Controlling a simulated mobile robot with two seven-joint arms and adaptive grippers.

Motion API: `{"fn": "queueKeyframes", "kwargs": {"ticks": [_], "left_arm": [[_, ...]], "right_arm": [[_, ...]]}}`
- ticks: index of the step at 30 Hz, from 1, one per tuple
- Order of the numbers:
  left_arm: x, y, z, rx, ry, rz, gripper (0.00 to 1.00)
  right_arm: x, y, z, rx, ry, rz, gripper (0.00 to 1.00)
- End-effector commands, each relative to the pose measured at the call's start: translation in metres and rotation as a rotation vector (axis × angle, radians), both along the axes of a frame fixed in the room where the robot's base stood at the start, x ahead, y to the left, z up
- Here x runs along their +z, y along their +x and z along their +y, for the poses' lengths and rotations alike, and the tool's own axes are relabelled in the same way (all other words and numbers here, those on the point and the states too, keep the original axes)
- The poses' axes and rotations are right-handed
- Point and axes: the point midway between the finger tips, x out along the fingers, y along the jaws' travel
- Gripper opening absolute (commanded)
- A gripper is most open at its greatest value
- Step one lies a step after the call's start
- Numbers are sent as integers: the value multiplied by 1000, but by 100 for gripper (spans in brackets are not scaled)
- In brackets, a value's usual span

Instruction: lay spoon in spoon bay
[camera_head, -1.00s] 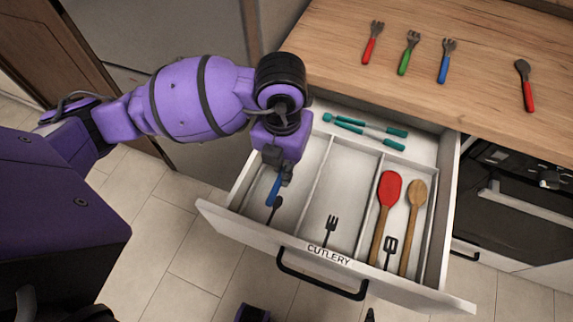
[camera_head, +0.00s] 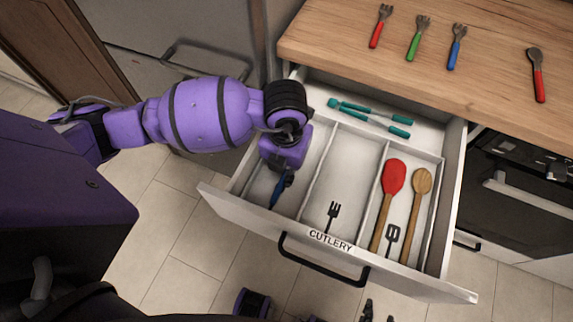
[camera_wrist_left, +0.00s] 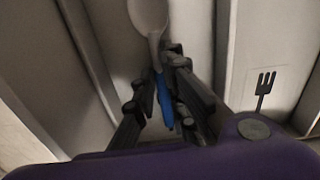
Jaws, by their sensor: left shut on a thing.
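My left gripper (camera_head: 283,182) is low inside the left compartment (camera_head: 261,188) of the open drawer, shut on the blue-handled spoon (camera_head: 277,194). In the left wrist view, the spoon's grey bowl (camera_wrist_left: 148,14) points up the picture, and its blue handle (camera_wrist_left: 165,100) lies between the fingers (camera_wrist_left: 166,108). In the head view the bowl is hidden by my gripper. I cannot tell whether the spoon touches the compartment floor. Dark tips at the bottom edge look like my right gripper (camera_head: 377,312); its opening is unclear.
The middle compartment (camera_head: 345,175) is empty, with a fork mark (camera_head: 333,213). The right one holds a red spatula (camera_head: 393,177) and a wooden spoon (camera_head: 421,184). Teal utensils (camera_head: 370,115) lie behind. Several forks (camera_head: 415,38) and a red-handled spoon (camera_head: 537,75) lie on the counter (camera_head: 490,50).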

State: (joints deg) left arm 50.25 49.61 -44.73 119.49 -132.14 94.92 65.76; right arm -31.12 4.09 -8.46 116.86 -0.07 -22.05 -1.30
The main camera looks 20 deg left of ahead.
Motion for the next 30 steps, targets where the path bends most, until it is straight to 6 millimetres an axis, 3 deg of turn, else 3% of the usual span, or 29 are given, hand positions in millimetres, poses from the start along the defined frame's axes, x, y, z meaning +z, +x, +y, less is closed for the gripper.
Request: {"fn": "queueKeyframes", "kwargs": {"ticks": [1, 5, 17, 30], "left_arm": [[-2, 0, 0, 0, 0, 1, 14], [-1, 0, 0, 0, 0, 1, 30], [7, 1, 0, -1, -1, -2, 30], [94, 0, 0, -2, -1, -4, 30]], "right_arm": [[-1, -1, 0, 0, 0, 2, 40], [0, -1, 0, 0, 0, 1, 40], [4, 6, 1, 2, 1, -11, 40], [12, 12, 2, 1, 3, -24, 40]]}}
